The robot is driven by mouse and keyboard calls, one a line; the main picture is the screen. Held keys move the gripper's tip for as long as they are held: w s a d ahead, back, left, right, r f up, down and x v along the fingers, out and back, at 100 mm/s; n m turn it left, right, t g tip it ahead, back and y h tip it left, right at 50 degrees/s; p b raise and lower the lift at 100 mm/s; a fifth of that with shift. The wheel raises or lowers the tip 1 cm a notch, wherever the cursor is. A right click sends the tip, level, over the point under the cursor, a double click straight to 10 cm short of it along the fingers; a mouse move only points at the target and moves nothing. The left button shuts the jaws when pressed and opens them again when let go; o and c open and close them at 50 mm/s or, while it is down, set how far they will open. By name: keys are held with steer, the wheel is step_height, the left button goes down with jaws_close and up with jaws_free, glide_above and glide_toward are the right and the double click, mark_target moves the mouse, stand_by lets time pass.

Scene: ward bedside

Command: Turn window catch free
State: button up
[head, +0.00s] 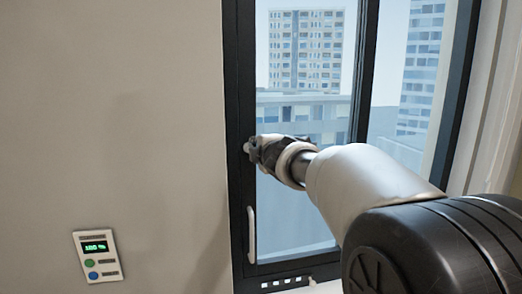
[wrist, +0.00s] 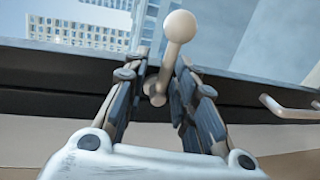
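The window catch (wrist: 179,27) is a pale lever with a round knob end, set on the black window frame. In the wrist view it rises between the two fingers of my gripper (wrist: 160,75), with a visible gap on each side near its base. The fingers are apart and stand on either side of the lever. In the head view my gripper (head: 256,149) is at the left upright of the window frame, and only a small pale bit of the catch (head: 247,147) shows past it; the rest is hidden.
A pale pull handle (head: 252,235) sits lower on the same frame upright; it also shows at the right in the wrist view (wrist: 290,108). A wall panel (head: 97,256) with a green display is at lower left. The wall between is bare.

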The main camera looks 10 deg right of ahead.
steer(key=shift+s+d+f, duration=0.1)
steer(key=shift+d+f, duration=0.05)
steer(key=s, duration=0.4)
steer(key=s+r, duration=0.1)
steer(key=s, duration=0.2)
steer(key=s+r, duration=0.1)
steer(key=s, duration=0.3)
steer(key=shift+s+r, duration=0.2)
steer(key=shift+s, duration=0.15)
steer(key=s+d+f+m+g+h, duration=0.2)
steer(key=s+f+m, duration=0.35)
steer(key=s, duration=0.25)
steer(key=s+d+f+m+g+h, duration=0.2)
steer(key=s+d+f+m+g, duration=0.1)
steer(key=s+f+m, duration=0.4)
steer(key=s+a+f+m+g+y, duration=0.1)
steer(key=s+a+f+m+g, duration=0.1)
steer(key=s+f, duration=0.2)
steer(key=s+a+f+m+g+y, duration=0.1)
steer(key=s+a+f+g, duration=0.1)
steer(key=s, duration=0.7)
steer(key=s+a+f+m+g+y, duration=0.2)
steer(key=s+a+f, duration=0.1)
steer(key=s+f, duration=0.3)
steer(key=shift+s+a+f+m, duration=0.25)
steer(key=shift+s+f+m, duration=0.15)
steer(key=shift+s, duration=0.35)
